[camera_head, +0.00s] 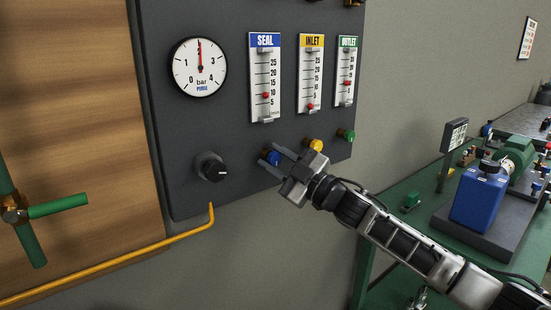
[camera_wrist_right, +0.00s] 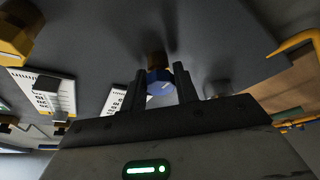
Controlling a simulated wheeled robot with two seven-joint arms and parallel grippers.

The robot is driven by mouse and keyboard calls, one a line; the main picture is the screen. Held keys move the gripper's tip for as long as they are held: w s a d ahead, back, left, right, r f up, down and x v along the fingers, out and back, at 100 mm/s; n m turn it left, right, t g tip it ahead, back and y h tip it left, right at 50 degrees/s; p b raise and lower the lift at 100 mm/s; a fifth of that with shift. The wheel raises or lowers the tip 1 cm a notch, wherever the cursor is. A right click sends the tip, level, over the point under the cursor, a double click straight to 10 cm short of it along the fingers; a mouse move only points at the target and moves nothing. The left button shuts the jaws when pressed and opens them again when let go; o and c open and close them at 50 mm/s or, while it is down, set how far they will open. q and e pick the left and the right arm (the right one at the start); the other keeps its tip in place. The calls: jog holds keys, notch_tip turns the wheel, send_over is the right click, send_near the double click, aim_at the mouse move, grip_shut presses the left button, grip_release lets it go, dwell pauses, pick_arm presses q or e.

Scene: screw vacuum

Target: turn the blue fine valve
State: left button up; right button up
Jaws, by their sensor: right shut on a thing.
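The blue fine valve (camera_head: 272,157) is a small blue knob on the dark panel below the SEAL flow meter (camera_head: 265,80). My right gripper (camera_head: 274,158) reaches it from the lower right and is shut on it, one finger on each side. In the right wrist view the blue knob (camera_wrist_right: 159,82) sits between the two fingers (camera_wrist_right: 161,88), with a brass stem behind it. The SEAL meter's red float stands near 10. My left gripper is not in view.
A yellow knob (camera_head: 315,145) and a green knob (camera_head: 346,135) sit close by to the right. A black knob (camera_head: 210,167) is to the left, below the pressure gauge (camera_head: 199,67). A yellow pipe (camera_head: 120,258) runs below. A green bench (camera_head: 405,205) carries a blue machine (camera_head: 478,203).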

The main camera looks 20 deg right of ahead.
jog(key=o, duration=1)
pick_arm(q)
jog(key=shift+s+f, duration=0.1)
pick_arm(e)
jog(key=shift+s+d+f, duration=0.2)
jog(key=shift+s, duration=0.05)
pick_arm(q)
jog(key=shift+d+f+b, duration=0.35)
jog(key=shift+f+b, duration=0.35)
jog(key=shift+b, duration=1.35)
pick_arm(e)
jog(key=shift+v, duration=7.65)
